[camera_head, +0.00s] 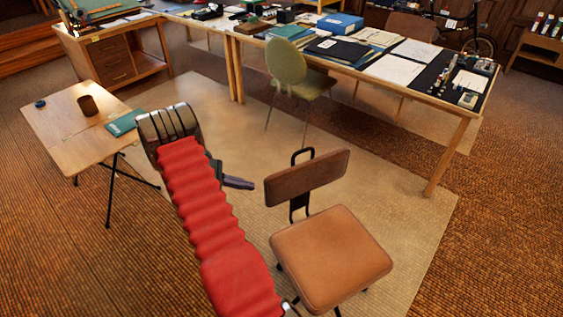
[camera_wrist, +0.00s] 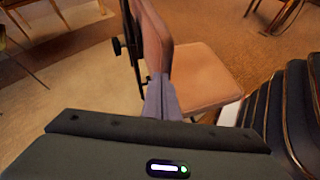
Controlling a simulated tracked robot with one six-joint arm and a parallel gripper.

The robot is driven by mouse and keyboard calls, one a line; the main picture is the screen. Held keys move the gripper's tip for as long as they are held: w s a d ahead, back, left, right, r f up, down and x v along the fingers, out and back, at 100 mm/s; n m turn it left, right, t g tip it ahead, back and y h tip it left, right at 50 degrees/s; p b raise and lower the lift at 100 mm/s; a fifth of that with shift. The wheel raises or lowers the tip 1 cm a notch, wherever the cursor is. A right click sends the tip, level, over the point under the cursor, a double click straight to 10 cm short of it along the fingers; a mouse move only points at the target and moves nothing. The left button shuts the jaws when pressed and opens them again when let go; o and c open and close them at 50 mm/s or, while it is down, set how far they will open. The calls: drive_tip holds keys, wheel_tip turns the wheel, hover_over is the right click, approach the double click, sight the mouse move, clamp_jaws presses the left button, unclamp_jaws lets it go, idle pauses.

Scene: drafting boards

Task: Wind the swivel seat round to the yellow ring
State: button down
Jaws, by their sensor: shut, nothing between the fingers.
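The swivel seat has a square brown leather pad (camera_head: 330,257) and a small brown backrest (camera_head: 307,178) on a black bracket. It stands right of my red-sleeved arm. In the wrist view the pad (camera_wrist: 207,75) lies beyond the fingers and the backrest (camera_wrist: 156,40) rises just ahead of them. My gripper (camera_head: 240,183) is shut and empty, pointing at the backrest's left end with a small gap in the head view. In the wrist view the fingers (camera_wrist: 161,98) overlap the backrest's lower edge; contact cannot be told. No yellow ring shows in either view.
A small folding table (camera_head: 62,140) with a cup and green book stands at left. A green chair (camera_head: 290,72) stands behind, by the long desk (camera_head: 440,108) with papers. Bare pale mat (camera_head: 400,215) lies right of the seat.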

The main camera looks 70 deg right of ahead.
drive_tip(key=w+d+r+n+g+h, duration=0.1)
drive_tip(key=w+d+r+n+h, duration=0.1)
drive_tip(key=d+r, duration=0.3)
drive_tip(key=shift+d+r+n+h, duration=0.15)
drive_tip(key=shift+r+n+h, duration=0.15)
drive_tip(key=shift+n+h, duration=0.1)
drive_tip(key=r+x, duration=0.1)
drive_tip(key=x, duration=1.2)
drive_tip(key=shift+s+d, duration=0.3)
drive_tip(key=shift+s, duration=0.1)
drive_tip(key=shift+d, duration=0.15)
